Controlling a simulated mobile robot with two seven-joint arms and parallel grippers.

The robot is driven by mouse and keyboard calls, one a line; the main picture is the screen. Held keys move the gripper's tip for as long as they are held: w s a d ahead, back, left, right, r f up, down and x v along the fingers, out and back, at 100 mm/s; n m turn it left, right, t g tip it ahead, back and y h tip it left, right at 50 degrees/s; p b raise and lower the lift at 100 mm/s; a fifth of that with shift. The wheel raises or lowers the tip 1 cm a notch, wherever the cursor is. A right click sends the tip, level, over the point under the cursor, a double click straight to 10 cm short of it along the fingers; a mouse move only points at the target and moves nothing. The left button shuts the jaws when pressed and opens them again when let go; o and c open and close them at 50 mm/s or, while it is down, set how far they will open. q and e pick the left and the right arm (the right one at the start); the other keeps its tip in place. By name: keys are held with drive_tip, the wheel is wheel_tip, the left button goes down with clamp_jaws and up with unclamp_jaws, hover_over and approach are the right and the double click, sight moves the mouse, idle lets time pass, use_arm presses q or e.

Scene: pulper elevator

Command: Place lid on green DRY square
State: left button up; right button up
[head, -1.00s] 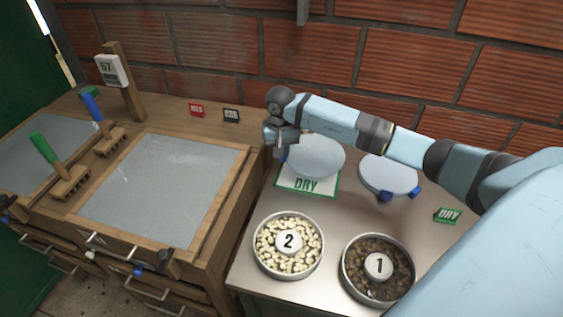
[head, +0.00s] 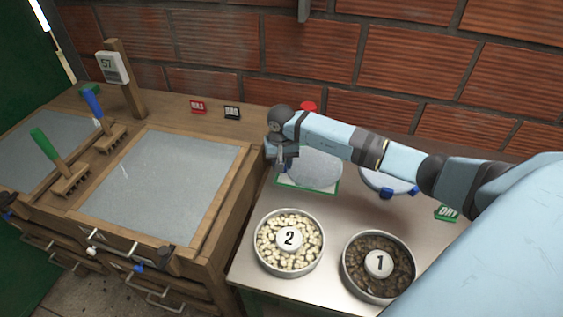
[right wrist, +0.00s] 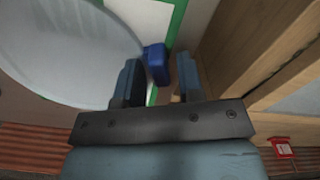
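A round grey-blue lid (head: 316,168) lies over the white square with a green border, the DRY square (head: 308,190). It hides the lettering. The square's edge shows at the front and right. My right gripper (head: 280,162) is at the lid's left edge. In the right wrist view, the lid (right wrist: 65,45) has a blue tab (right wrist: 157,64) between the fingertips of my right gripper (right wrist: 160,75). The fingers stand apart, with a gap beside the tab on the right. My left gripper is not in view.
A second lid with blue tabs (head: 387,192) lies to the right, partly behind my arm. Bowl 2 (head: 262,262) and bowl 1 (head: 351,281) stand in front. A green DRY sign (head: 446,212) is at the right. A wooden frame (head: 238,190) borders the metal table on the left.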

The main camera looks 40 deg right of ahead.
drive_tip(key=shift+r, duration=0.35)
wheel_tip(320, 180, up, 12)
drive_tip(key=shift+f+b, duration=0.15)
drive_tip(key=shift+b, duration=0.35)
idle(0.4)
